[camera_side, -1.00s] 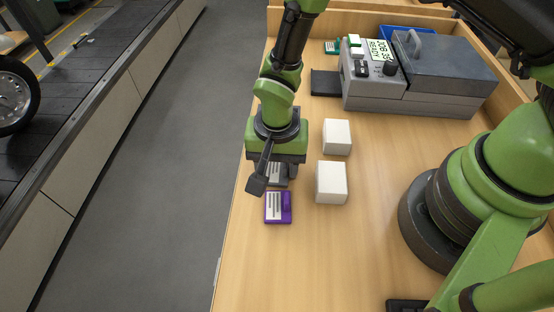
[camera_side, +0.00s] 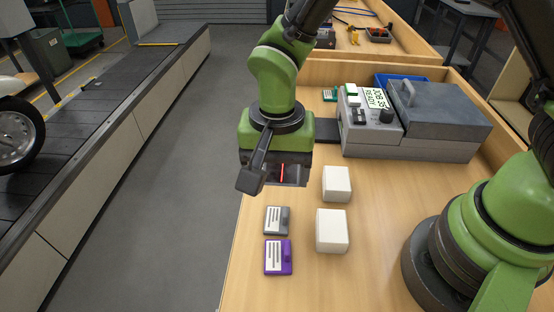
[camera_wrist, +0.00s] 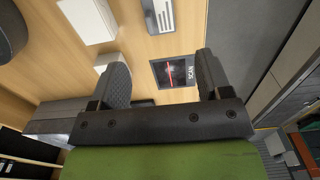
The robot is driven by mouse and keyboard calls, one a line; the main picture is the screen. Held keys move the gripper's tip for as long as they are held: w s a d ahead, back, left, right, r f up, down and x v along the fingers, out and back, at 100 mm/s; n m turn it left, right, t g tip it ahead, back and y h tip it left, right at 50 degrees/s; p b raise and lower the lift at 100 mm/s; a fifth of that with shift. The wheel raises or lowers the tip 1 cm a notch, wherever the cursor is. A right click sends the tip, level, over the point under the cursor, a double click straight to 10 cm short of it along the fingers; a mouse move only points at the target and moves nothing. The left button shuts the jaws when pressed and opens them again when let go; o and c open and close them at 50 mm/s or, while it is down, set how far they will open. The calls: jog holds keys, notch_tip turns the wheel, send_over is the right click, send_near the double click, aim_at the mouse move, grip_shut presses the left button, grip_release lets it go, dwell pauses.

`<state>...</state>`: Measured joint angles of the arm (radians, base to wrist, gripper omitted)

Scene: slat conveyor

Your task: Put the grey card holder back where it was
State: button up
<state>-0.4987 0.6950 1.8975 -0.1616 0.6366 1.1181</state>
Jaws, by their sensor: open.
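The grey card holder (camera_side: 284,224), with a white striped label, lies flat on the wooden bench, just behind the purple card holder (camera_side: 285,258). It shows at the top edge of the wrist view (camera_wrist: 158,16), outside my fingers. My gripper (camera_side: 275,178) is open and above the bench, farther back than the grey holder and apart from it. In the wrist view my gripper (camera_wrist: 163,74) has nothing between its fingers except the dark scan pad (camera_wrist: 172,74) below, marked SCAN with a red line. The pad is partly hidden by my gripper in the side view (camera_side: 294,174).
Two white boxes (camera_side: 336,184) (camera_side: 332,231) stand right of the holders. A grey machine (camera_side: 430,130) with a display stands at the back, a dark pad (camera_side: 326,130) beside it. A green holder (camera_side: 330,95) lies farther back. The bench's left edge is close.

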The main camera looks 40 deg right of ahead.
jog(key=shift+r, duration=1)
jog(key=s+d+r+n+t+y, duration=0.1)
jog(key=s+d+r+t, duration=0.15)
jog(key=d+r, duration=0.4)
jog(key=s+d+r+n+t+y, duration=0.1)
jog(key=s+d+r+n+t, duration=0.2)
jog(key=r, duration=0.7)
jog(key=s+d+r+n+t, duration=0.1)
jog(key=s+d+r, duration=0.1)
jog(key=s, duration=0.5)
jog(key=shift+s+d+t, duration=0.2)
jog(key=shift+d+t, duration=0.1)
jog(key=shift+t, duration=0.05)
